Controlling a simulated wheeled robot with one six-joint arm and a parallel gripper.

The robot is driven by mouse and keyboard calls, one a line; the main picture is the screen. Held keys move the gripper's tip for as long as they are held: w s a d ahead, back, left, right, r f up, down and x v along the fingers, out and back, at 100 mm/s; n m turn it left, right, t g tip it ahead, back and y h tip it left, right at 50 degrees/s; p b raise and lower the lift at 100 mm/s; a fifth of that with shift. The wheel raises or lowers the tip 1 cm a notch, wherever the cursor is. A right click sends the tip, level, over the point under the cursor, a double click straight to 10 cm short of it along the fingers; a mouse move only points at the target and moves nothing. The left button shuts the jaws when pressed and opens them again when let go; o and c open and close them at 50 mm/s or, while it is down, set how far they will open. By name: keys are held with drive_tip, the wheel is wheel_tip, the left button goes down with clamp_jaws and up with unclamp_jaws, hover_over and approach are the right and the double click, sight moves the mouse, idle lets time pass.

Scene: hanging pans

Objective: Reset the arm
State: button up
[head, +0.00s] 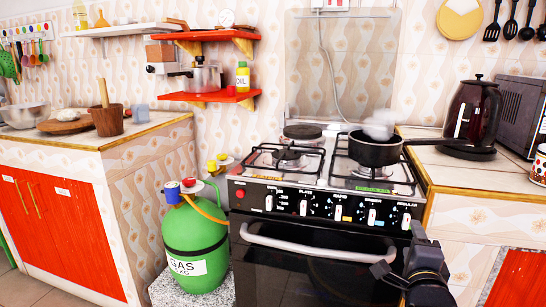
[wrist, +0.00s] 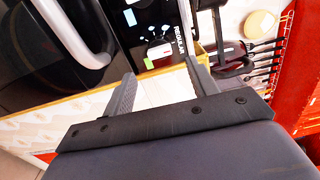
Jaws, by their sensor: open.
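My gripper (wrist: 160,76) shows in the wrist view with its two grey fingers apart and nothing between them. Beyond the fingers are the dark oven front, its white handle (wrist: 82,38) and a control knob (wrist: 160,50). In the head view my dark arm (head: 425,272) is at the lower right, in front of the stove's (head: 325,235) right side. I cannot tell from the head view whether the fingers touch the oven.
A black pan (head: 375,152) sits on the right burner, with a blurred whitish shape above it. A kettle (head: 473,115) stands on the right counter. A green gas cylinder (head: 195,245) stands left of the stove. Red shelves (head: 208,97) hang above.

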sight(407, 224)
drive_tip(key=b+x, duration=0.2)
drive_tip(key=x, duration=0.4)
drive_tip(key=shift+w+d+f, duration=0.1)
drive_tip(key=shift+w+f, duration=0.1)
drive_tip(key=shift+w, duration=0.1)
drive_tip(key=shift+w+n, duration=0.15)
drive_tip(key=shift+n, duration=0.15)
drive_tip(key=shift+r+n, duration=0.15)
drive_tip(key=shift+n, duration=0.25)
drive_tip(key=n, duration=0.4)
drive_tip(key=shift+n+b, duration=0.4)
drive_tip(key=n, duration=1.1)
drive_tip(key=shift+r+n, duration=0.1)
drive_tip(key=shift+n, duration=0.2)
drive_tip(key=shift+n+p, duration=0.35)
drive_tip(key=shift+n, duration=1.75)
